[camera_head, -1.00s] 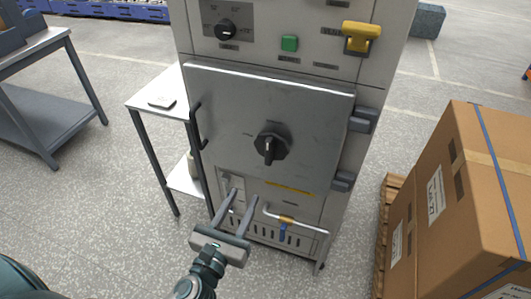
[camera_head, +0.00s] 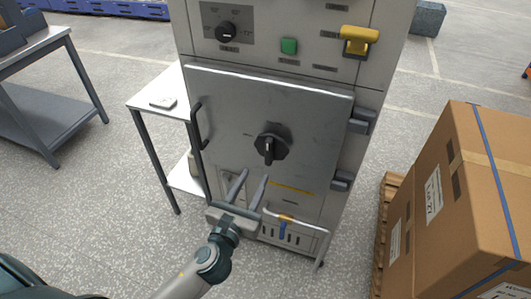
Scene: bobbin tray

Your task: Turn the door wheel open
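The door wheel (camera_head: 272,146) is a dark round knob with a raised grip bar, on the middle of the grey cabinet door (camera_head: 230,100). The bar stands close to upright. The door looks shut, with a dark handle (camera_head: 199,126) at its left edge and hinges at its right. My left gripper (camera_head: 254,178) is open and empty, in front of the cabinet below the wheel. Its two fingers point up toward the wheel and appear apart from it. The gripper hides part of the lower panel. My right gripper is not in view.
A yellow handle (camera_head: 358,40), a green button (camera_head: 289,46) and a black dial (camera_head: 227,31) are on the upper panel. A pipe with a blue-handled valve (camera_head: 283,229) is below the door. A side table (camera_head: 150,98) stands left; cartons (camera_head: 440,200) on a pallet stand right.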

